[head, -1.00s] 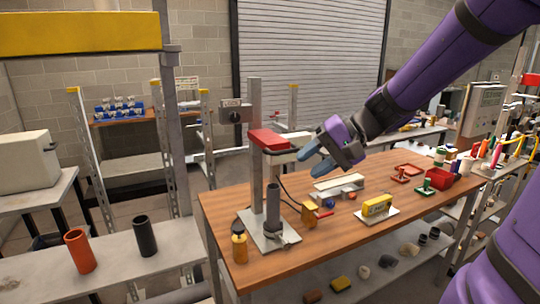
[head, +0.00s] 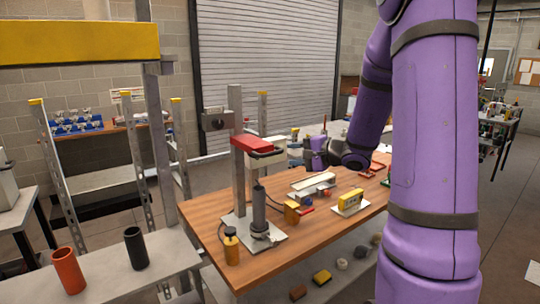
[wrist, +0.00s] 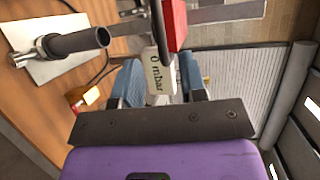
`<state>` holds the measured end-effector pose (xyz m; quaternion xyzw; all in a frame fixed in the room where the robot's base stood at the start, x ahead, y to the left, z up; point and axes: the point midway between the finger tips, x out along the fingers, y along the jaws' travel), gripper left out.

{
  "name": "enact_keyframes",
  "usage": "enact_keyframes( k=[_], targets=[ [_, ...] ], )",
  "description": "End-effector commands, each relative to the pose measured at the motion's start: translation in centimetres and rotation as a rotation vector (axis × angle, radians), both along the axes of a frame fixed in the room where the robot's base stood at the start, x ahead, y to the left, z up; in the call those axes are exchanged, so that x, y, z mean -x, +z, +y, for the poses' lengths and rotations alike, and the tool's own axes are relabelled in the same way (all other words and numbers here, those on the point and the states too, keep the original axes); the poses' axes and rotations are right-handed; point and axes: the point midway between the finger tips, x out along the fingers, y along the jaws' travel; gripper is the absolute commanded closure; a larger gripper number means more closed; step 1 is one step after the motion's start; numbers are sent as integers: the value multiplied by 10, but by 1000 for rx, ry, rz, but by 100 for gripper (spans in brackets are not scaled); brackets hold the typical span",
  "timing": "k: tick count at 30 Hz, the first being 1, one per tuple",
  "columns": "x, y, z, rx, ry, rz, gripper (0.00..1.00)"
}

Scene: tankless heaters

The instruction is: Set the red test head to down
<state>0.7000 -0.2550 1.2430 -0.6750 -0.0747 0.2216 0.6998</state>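The red test head (head: 257,144) sits high on a grey upright column (head: 237,165) on the workbench. A pale block marked "0 mbar" (wrist: 160,74) shows beside the red head (wrist: 174,24) in the wrist view. My gripper (wrist: 162,82) is open, its blue fingers spread to either side of the pale block. Whether either finger touches it I cannot tell. In the head view my gripper (head: 293,151) is just right of the test head, its fingers partly hidden. A dark grey cylinder (head: 259,208) stands upright below the head on the metal base plate (head: 240,232).
An amber bottle (head: 231,246), a brass-coloured block (head: 292,212) and a yellow meter (head: 351,199) stand on the bench. A white-topped fixture (head: 315,180) lies behind them. Orange (head: 68,270) and black (head: 136,248) tubes stand on the left shelf.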

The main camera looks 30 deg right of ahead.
Motion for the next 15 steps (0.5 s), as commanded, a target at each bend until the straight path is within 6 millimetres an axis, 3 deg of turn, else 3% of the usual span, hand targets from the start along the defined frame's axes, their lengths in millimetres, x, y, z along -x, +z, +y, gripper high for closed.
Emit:
enact_keyframes(
  k=[9,15],
  targets=[
    [-50,-11,24,0,4,1,61],
    [-68,-15,32,1,3,1,61]
  ],
)
